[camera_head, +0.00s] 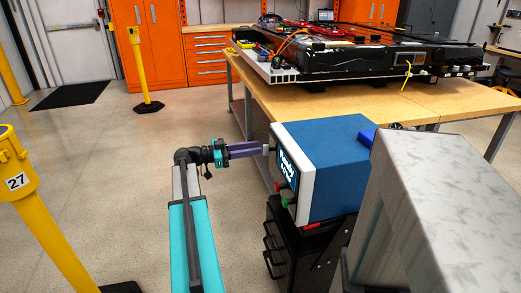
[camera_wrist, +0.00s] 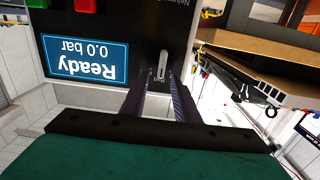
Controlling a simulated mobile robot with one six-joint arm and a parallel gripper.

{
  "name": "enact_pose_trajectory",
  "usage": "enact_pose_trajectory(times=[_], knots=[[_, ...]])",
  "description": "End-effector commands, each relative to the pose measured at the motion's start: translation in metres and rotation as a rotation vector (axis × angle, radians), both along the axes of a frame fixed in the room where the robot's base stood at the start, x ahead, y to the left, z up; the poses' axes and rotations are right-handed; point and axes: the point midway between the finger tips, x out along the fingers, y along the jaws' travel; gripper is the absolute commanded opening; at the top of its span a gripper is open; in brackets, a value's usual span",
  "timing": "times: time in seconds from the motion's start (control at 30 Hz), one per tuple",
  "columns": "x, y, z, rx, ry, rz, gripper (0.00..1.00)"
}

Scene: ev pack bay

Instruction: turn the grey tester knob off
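The tester (camera_head: 325,165) is a blue box with a pale front panel, standing on a black cart. Its dark face fills the top of the wrist view, with a blue screen (camera_wrist: 85,58) reading "Ready 0.0 bar" upside down. The grey knob (camera_wrist: 162,65) is a narrow bar on this face, nearly upright in the wrist view. My gripper (camera_head: 263,149) points at the panel from the left. Its two purple fingers (camera_wrist: 155,76) are apart, with tips just short of or beside the knob; I cannot tell whether they touch it.
Green and red buttons (camera_wrist: 85,5) sit on the same panel, away from the fingers. A wooden workbench (camera_head: 430,102) carrying a battery pack (camera_head: 370,62) stands behind the tester. A grey metal box (camera_head: 440,215) is at right front. A yellow post (camera_head: 45,215) stands at left; floor between is clear.

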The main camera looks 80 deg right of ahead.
Motion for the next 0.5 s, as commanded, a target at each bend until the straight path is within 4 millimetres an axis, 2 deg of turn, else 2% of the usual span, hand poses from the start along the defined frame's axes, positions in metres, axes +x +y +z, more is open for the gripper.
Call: enact_pose_trajectory(times=[0.2, 0.5], knots=[[-0.024, -0.011, 0.000, 0.000, 0.000, -0.002, 0.28], [-0.032, -0.015, 0.000, 0.000, 0.000, 0.000, 0.28]])
